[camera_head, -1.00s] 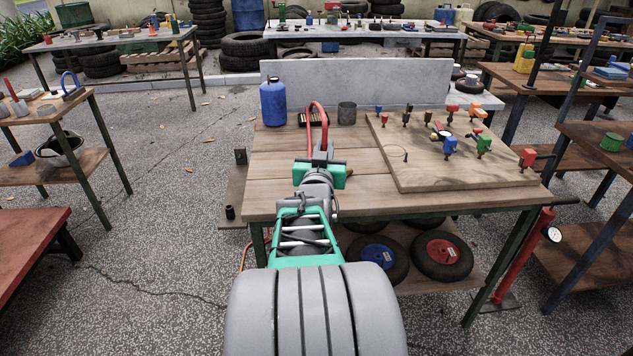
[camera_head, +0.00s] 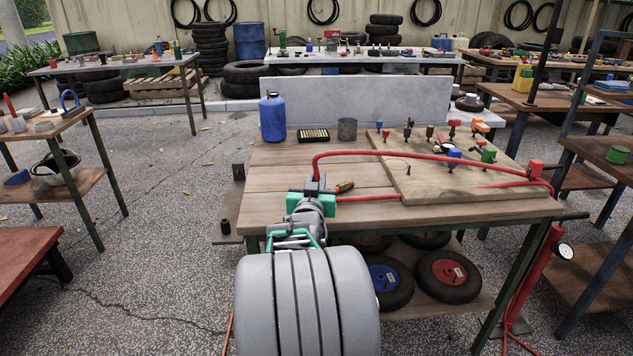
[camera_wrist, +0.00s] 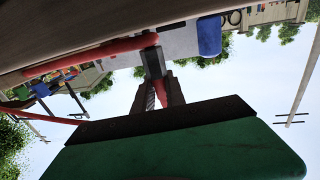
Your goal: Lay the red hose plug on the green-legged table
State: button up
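The red hose (camera_head: 420,155) loops over the wooden worktable (camera_head: 275,165), from its right side to my gripper (camera_head: 315,186). In the wrist view, my gripper (camera_wrist: 156,92) appears shut on the dark hose plug (camera_wrist: 153,62) at the end of the red hose (camera_wrist: 100,50); the grip is partly hidden. My gripper is over the front left of this table, whose legs look dark green. A side table (camera_head: 60,124) at the left also has green legs.
A board (camera_head: 425,180) with several coloured fittings covers the table's right half. A blue bottle (camera_head: 272,118), a cartridge tray (camera_head: 313,135) and a grey cup (camera_head: 347,129) stand at the back. A brass piece (camera_head: 345,187) lies near my gripper. Bare planks lie left.

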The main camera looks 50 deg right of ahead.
jog(key=o, duration=0.4)
jog(key=shift+c, duration=0.2)
jog(key=shift+r, duration=0.15)
jog(key=shift+a+r+p, duration=0.1)
jog(key=shift+a+p, duration=0.05)
jog(key=shift+p, duration=0.5)
jog(key=v, duration=0.7)
jog(key=shift+s+a, duration=0.1)
jog(key=shift+s, duration=0.35)
